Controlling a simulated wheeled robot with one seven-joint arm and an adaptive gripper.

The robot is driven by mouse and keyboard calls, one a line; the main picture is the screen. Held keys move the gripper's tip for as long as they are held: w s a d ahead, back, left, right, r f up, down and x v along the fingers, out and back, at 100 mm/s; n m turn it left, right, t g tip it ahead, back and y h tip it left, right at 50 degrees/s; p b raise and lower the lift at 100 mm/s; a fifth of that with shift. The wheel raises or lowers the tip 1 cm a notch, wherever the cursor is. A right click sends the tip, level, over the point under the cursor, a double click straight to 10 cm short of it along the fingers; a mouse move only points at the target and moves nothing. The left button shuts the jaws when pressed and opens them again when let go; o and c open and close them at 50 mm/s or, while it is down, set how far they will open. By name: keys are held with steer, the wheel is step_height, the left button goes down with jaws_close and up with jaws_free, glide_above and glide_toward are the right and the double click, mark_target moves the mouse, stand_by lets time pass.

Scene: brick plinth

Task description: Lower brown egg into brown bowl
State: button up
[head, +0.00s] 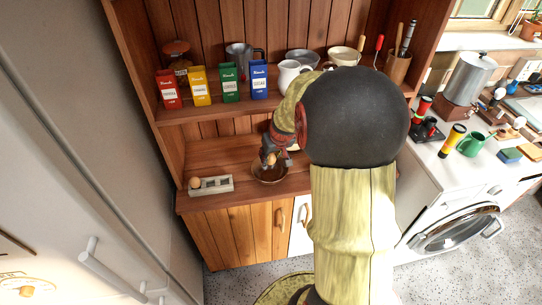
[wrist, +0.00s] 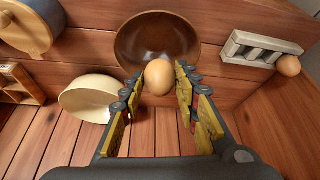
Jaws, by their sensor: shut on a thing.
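The brown egg (wrist: 159,77) is held between the fingertips of my gripper (wrist: 160,80) in the wrist view. The brown bowl (wrist: 150,38) is a dark, open bowl just beyond the egg, and the egg overlaps its near rim in that view. In the head view my gripper (head: 271,160) points down over the brown bowl (head: 268,178), which stands on the wooden counter. The egg (head: 271,158) shows small there, at the fingertips above the bowl. The exact gap between egg and bowl is hard to tell.
A pale egg holder (head: 213,185) stands left of the bowl, with another egg (head: 195,183) at its end. A cream bowl (wrist: 88,98) lies near the brown bowl in the wrist view. The shelf above holds colored boxes (head: 230,83) and a white jug (head: 290,77).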

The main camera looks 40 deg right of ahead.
mark_target(271, 164)
steer(key=shift+f+b, duration=1.7)
steer(key=shift+f, duration=0.55)
steer(key=shift+f+b, duration=1.15)
steer(key=shift+f, duration=0.25)
steer(key=shift+f, duration=0.8)
stand_by(0.5)
steer(key=o, duration=0.7)
steer(key=shift+o, duration=0.5)
steer(key=v, duration=1.2)
steer(key=shift+a, duration=0.1)
